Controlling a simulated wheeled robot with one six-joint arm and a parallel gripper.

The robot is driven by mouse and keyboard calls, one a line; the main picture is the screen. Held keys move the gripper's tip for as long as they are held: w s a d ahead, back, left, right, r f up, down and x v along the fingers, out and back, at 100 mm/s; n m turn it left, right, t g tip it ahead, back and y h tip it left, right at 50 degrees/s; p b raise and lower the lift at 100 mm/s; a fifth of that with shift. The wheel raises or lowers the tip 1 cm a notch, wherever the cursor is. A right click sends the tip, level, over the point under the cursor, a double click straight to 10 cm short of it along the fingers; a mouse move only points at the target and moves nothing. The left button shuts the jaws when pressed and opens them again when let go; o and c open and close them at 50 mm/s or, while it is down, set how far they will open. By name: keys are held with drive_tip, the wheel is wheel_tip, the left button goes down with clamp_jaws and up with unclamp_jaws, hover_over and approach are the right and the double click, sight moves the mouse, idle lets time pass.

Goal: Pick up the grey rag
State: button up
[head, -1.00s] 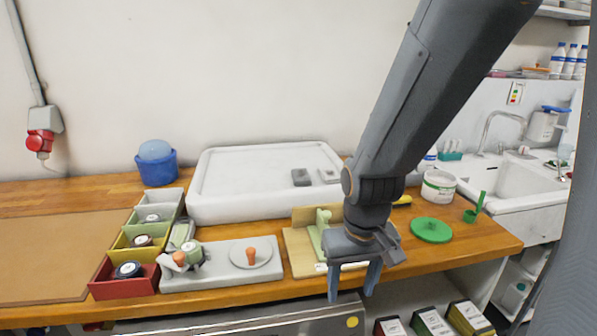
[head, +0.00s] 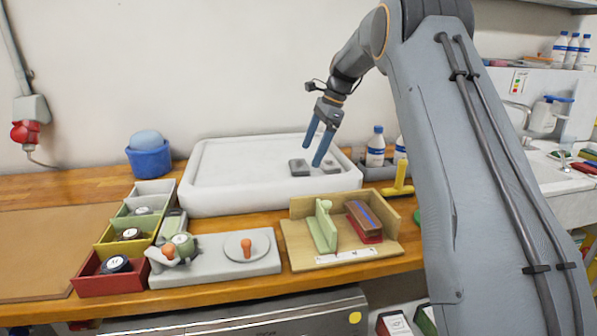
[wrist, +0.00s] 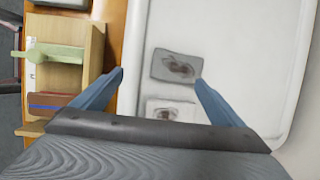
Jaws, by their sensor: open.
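The grey rag (head: 299,168) is a small folded dark grey cloth lying in the white tray (head: 215,200). In the wrist view the rag (wrist: 175,67) shows a brown stain and lies between the fingertips in the picture. A second, paler folded cloth (head: 331,168) lies beside it, and it also shows a stain in the wrist view (wrist: 170,110). My gripper (head: 311,156) is open and empty above the tray; in the wrist view its blue fingers (wrist: 160,77) stand wide apart. It does not appear to touch either cloth.
A wooden fixture (head: 300,262) with a green clamp and a brown block stands in front of the tray. Bottles (head: 376,147) stand at its right. Coloured bins (head: 112,285) and a grey board (head: 215,268) are at front left. The rest of the tray is clear.

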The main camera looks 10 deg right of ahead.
sight(299, 164)
drive_tip(key=w+a+f, duration=0.1)
drive_tip(key=w+f+m+p, duration=0.1)
drive_tip(key=f, duration=0.1)
drive_tip(key=w+a+f+m+y+p, duration=0.1)
drive_tip(key=w, duration=0.1)
drive_tip(key=shift+a+f, duration=0.25)
drive_tip(key=shift+a, duration=0.05)
drive_tip(key=shift+a+f, duration=0.15)
drive_tip(key=shift+f, duration=0.3)
drive_tip(key=c, duration=0.7)
